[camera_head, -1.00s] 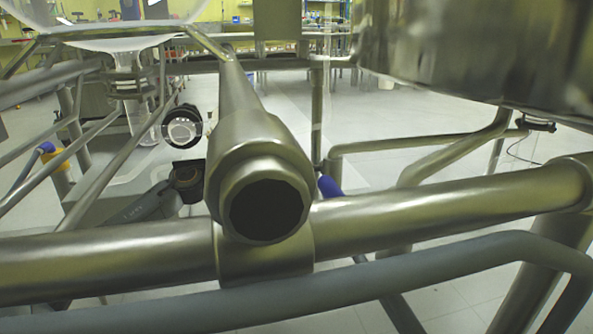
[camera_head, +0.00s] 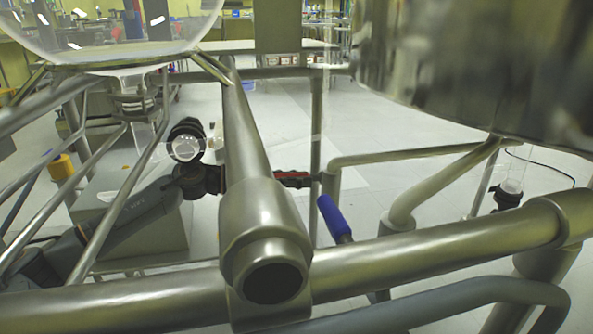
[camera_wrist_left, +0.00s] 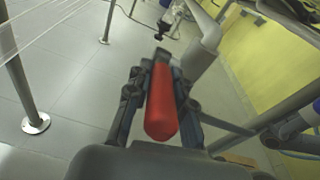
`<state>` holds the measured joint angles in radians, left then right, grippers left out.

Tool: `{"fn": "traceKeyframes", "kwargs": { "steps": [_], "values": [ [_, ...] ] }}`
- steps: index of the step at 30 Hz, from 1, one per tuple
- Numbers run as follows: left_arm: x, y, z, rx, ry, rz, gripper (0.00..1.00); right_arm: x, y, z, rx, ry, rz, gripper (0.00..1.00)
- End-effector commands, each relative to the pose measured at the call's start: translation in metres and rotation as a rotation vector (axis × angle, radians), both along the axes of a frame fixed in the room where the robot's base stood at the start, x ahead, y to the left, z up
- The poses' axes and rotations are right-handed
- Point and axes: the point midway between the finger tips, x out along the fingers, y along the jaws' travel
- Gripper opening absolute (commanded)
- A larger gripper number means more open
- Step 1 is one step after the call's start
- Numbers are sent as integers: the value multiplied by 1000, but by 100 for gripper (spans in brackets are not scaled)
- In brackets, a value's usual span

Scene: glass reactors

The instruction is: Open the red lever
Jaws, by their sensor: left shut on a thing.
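The red lever (camera_wrist_left: 161,105) lies lengthwise between the two dark fingers of my left gripper (camera_wrist_left: 160,75) in the left wrist view. The fingers are shut on it, one along each side. In the head view my left arm comes in from the left and passes behind a thick steel pipe. To the right of that pipe, a short piece of the red lever (camera_head: 291,175) shows with dark finger parts around it. The pipe hides the middle of the gripper. The valve that the lever belongs to is not clear. My right gripper is not in view.
A blue-handled lever (camera_head: 333,217) is close to the right of the red one. The steel pipe (camera_head: 262,220) and frame rails stand in front. A glass vessel (camera_head: 110,30) is at upper left, a large shiny vessel (camera_head: 460,70) at upper right. Open floor lies behind.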

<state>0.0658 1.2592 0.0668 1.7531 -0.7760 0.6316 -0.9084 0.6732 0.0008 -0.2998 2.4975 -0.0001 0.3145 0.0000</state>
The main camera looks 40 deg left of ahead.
Motion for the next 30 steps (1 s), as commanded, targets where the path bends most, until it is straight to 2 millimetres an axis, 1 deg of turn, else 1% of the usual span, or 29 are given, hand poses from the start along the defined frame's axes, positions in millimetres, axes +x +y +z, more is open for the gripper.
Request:
{"fn": "traceKeyframes", "kwargs": {
  "steps": [7, 8, 9, 11, 25, 28, 30],
  "values": [
    [0, 0, 1, -2, -4, 1, 0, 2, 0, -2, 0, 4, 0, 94],
    [0, 0, 1, -2, -4, 1, 26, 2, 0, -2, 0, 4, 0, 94],
    [0, 0, 1, -2, -4, 1, 34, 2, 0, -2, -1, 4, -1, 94],
    [0, 0, 1, -2, -4, 1, 46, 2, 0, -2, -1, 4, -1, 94],
    [0, 0, 0, -2, -2, 0, 46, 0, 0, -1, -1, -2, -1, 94],
    [0, 0, -2, -6, -7, 0, 46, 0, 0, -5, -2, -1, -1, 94],
    [0, 0, -5, -14, -16, 0, 46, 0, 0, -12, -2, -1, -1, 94]
  ]
}}
